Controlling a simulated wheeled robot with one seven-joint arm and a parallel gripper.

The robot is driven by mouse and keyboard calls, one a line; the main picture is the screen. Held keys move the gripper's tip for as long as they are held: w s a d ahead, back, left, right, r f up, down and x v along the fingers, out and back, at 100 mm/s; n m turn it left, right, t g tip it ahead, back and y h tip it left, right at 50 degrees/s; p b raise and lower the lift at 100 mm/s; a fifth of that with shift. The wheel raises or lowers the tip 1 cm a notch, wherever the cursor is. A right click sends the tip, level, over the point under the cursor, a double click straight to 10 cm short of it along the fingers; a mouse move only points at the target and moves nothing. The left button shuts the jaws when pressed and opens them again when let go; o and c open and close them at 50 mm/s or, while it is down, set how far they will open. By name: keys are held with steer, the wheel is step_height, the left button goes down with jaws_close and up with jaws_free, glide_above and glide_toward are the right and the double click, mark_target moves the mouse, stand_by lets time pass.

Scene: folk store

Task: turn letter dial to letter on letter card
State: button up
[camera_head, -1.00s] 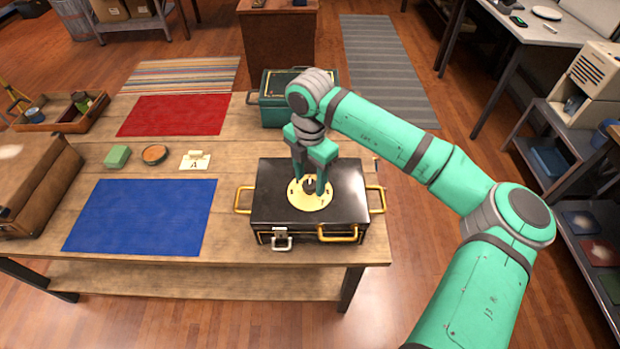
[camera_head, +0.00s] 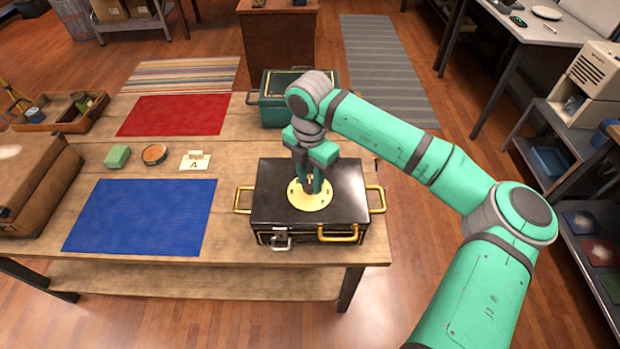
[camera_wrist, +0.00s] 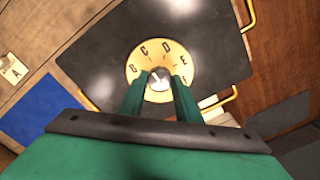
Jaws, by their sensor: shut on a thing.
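The letter dial is a brass disc (camera_head: 297,197) on top of a black case (camera_head: 265,208). In the wrist view, the dial plate (camera_wrist: 146,55) shows letters including C, D and E around a central knob (camera_wrist: 158,77). My gripper (camera_head: 311,187) points down over the dial, and its fingers are closed on the knob. The wrist view shows the fingers (camera_wrist: 158,95) on either side of the knob. The letter card (camera_head: 195,161), a cream card reading A, stands on the table left of the case; it also shows in the wrist view (camera_wrist: 13,70).
A green case (camera_head: 270,112) stands behind the black case. A blue mat (camera_head: 140,217) and red mat (camera_head: 174,115) lie to the left. A green block (camera_head: 117,157), a round tin (camera_head: 154,154) and a brown case (camera_head: 38,185) are farther left.

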steer(key=n, duration=0.8)
steer(key=shift+n, duration=0.3)
steer(key=n, duration=0.4)
steer(key=shift+n, duration=2.1)
steer(key=o, duration=1.1)
steer(key=shift+c, duration=0.2)
steer(key=shift+r, duration=0.1)
